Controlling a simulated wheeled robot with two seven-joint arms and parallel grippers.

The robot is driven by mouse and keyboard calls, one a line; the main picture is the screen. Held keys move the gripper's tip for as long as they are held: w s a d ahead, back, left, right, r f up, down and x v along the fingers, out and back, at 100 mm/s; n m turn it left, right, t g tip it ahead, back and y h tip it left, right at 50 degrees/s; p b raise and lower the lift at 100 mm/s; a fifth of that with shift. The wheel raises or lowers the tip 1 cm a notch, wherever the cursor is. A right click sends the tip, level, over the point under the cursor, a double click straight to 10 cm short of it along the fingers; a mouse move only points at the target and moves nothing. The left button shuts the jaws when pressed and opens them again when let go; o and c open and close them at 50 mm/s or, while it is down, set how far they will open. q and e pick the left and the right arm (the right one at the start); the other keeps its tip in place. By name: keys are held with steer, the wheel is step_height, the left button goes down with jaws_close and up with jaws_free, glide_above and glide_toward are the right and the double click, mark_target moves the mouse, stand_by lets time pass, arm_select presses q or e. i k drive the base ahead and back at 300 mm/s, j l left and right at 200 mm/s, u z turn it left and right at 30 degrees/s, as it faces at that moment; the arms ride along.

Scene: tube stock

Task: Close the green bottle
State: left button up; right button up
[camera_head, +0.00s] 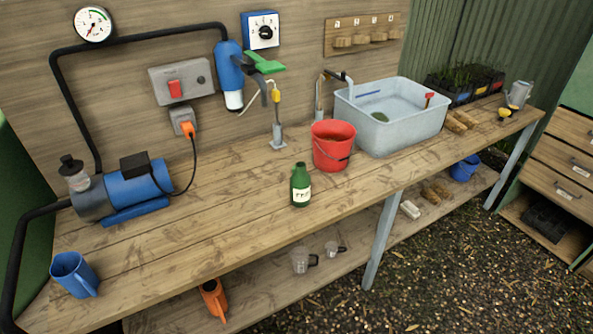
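The green bottle (300,188) stands upright on the wooden workbench, left of and in front of the red bucket. It has a white label with dark lettering that is too small to read. Its neck points up; I cannot tell at this size whether a cap is on it. No separate cap can be made out for certain near it. Neither of my grippers shows in the head view.
The red bucket (332,147) and pale basin (402,133) stand right of the bottle. A blue pump (137,186) and blue jug (74,275) are at the left. The workbench (225,205) is clear left of the bottle. A lower shelf holds cups.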

mark_target(300, 180)
steer(key=l+u, duration=0.5)
steer(key=l, duration=0.8)
steer(key=k, duration=0.05)
